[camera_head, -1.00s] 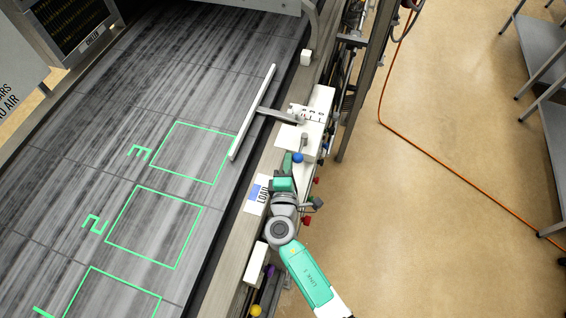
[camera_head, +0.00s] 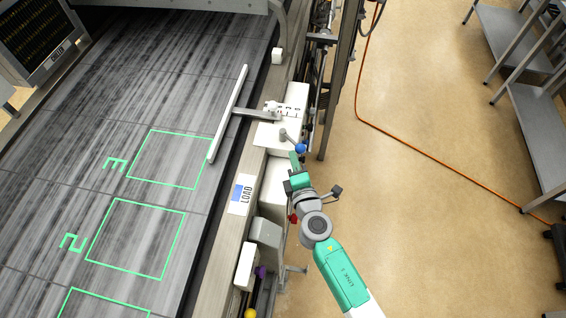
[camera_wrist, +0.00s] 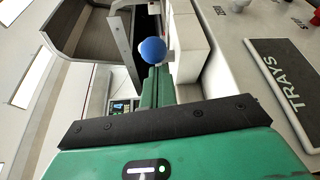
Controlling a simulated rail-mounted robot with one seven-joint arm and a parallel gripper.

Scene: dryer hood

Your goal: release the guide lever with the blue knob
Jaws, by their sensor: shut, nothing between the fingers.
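The blue knob (camera_head: 300,148) tops a short grey lever (camera_head: 289,138) at the near end of the white guide block (camera_head: 290,103). The lever points right, away from the belt. The guide's long pale rail (camera_head: 229,112) lies over the belt, joined to the block by a grey arm (camera_head: 250,113). My gripper (camera_head: 295,160) is shut and empty, its tips close beside the knob on the near side. In the wrist view the knob (camera_wrist: 152,51) shows just beyond the green fingertips (camera_wrist: 153,76). I cannot tell whether they touch.
The dark belt (camera_head: 60,150) with green numbered squares is at left. A LOAD label (camera_head: 241,194), a purple knob (camera_head: 260,271), a yellow knob (camera_head: 250,313) and a red knob (camera_head: 293,218) are near my arm. Open floor (camera_head: 420,220) lies right.

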